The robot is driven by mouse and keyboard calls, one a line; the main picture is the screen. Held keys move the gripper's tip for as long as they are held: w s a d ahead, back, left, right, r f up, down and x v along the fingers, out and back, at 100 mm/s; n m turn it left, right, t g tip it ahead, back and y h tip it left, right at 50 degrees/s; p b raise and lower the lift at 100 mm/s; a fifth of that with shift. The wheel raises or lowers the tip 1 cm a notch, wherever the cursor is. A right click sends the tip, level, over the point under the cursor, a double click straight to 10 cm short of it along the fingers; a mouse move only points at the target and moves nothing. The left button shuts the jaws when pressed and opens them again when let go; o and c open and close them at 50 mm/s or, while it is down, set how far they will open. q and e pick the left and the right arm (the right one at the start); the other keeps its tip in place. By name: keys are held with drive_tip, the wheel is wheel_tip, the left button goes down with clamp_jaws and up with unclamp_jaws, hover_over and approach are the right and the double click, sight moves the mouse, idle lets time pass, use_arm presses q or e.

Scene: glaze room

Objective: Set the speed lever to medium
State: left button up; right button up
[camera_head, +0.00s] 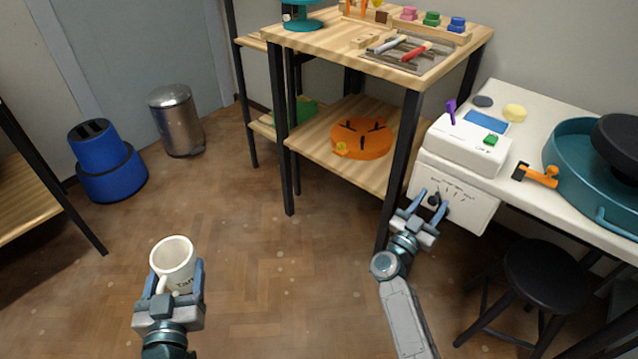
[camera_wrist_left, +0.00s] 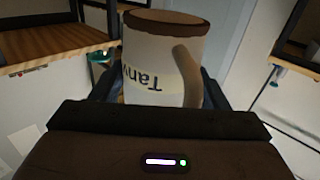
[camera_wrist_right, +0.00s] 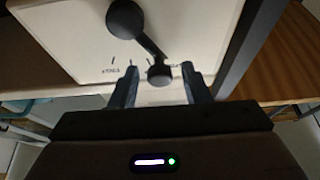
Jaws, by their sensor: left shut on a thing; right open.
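The speed lever (camera_wrist_right: 146,42) is a black arm with a round knob on a white panel (camera_wrist_right: 70,35). In the right wrist view its knob lies between the fingertips of my right gripper (camera_wrist_right: 160,82), which is open around it with gaps at both sides. The lever slants down and right from its pivot there, among short tick marks; the labels are too small to read surely. In the head view my right gripper (camera_head: 428,208) is at the panel (camera_head: 465,205) front. My left gripper (camera_head: 172,285) is shut on a white mug (camera_head: 172,258), also in the left wrist view (camera_wrist_left: 160,60).
The panel hangs below a white table edge, under a white box (camera_head: 465,145). A teal basin (camera_head: 575,165) is on that table. A black stool (camera_head: 545,275) stands below right. A wooden shelf (camera_head: 320,165) is left of the panel. Floor before the left arm is clear.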

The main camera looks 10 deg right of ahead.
drive_tip(key=shift+w+d+r, duration=0.25)
drive_tip(key=shift+w+d, duration=0.1)
drive_tip(key=shift+d, duration=0.05)
clamp_jaws()
